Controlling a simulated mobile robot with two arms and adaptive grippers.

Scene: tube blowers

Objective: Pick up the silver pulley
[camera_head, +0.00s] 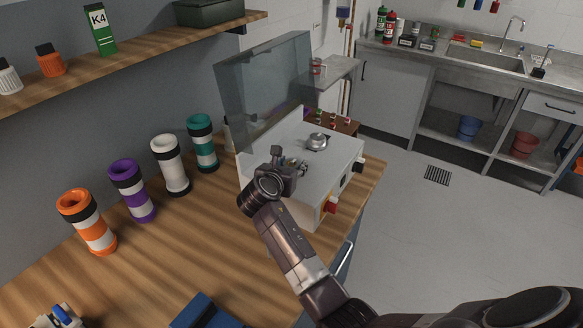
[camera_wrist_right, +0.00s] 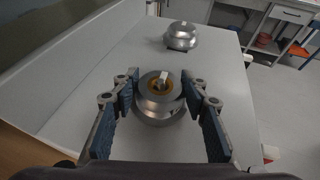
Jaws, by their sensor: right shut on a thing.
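Two silver pulleys show in the right wrist view. The near silver pulley (camera_wrist_right: 160,105), with a brass-coloured ring and a pale shaft end at its centre, is between the fingers of my right gripper (camera_wrist_right: 161,92), which is shut on it. The far silver pulley (camera_wrist_right: 181,36) stands apart on the white top, and it also shows in the head view (camera_head: 317,141). In the head view my right gripper (camera_head: 292,163) is over the white machine (camera_head: 315,170), and the held pulley is mostly hidden by it. My left gripper is not in view.
A clear raised lid (camera_head: 262,85) stands behind the machine. Orange (camera_head: 88,222), purple (camera_head: 132,190), white (camera_head: 170,165) and teal (camera_head: 202,143) banded tubes stand on the wooden bench (camera_head: 150,265) to the left. A shelf (camera_head: 130,50) is above them.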

